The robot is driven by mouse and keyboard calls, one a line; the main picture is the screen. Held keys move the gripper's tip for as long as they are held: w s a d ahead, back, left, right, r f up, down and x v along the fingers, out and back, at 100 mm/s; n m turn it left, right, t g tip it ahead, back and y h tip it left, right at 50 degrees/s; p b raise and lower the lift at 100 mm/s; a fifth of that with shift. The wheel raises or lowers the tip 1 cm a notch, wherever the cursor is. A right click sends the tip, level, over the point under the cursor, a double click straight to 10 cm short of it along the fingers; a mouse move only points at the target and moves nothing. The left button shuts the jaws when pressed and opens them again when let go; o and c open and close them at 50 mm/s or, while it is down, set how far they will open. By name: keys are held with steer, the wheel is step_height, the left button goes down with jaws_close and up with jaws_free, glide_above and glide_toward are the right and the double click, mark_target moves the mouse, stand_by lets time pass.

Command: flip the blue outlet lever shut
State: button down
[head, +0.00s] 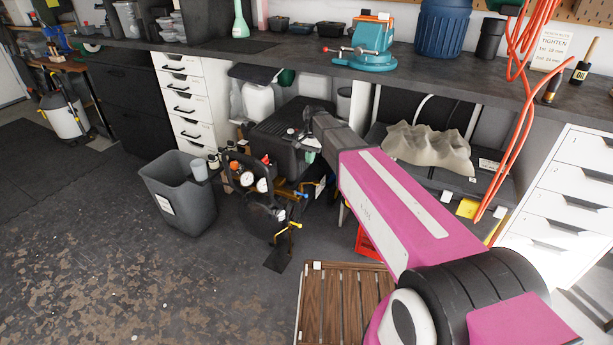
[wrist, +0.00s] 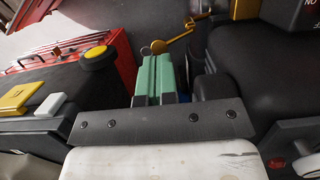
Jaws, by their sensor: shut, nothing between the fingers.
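My gripper (head: 310,157) reaches under the workbench beside the compressor (head: 262,190) with its round gauges, and is only small in the head view. In the wrist view its green fingers (wrist: 153,78) are shut together with nothing between them. A narrow blue piece (wrist: 181,76) shows just right of the fingers, partly hidden by them. It may be the blue outlet lever, but I cannot tell its position or whether the fingers touch it. A yellow lever (wrist: 178,41) lies beyond the fingertips in the wrist view.
A black case (head: 285,135) stands behind the gripper. A grey bin (head: 178,205) is left of the compressor. A red box (wrist: 112,48) and a yellow round cap (wrist: 99,58) are left of the fingers. A slatted wooden stool (head: 345,300) stands in front.

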glide_toward(301, 194)
steer(key=w+d+f, duration=0.2)
steer(key=w+f, duration=0.1)
steer(key=f, duration=0.2)
steer(key=s+f, duration=0.1)
steer(key=s+a+f, duration=0.1)
steer(key=s, duration=0.1)
steer(key=shift+a+f, duration=0.2)
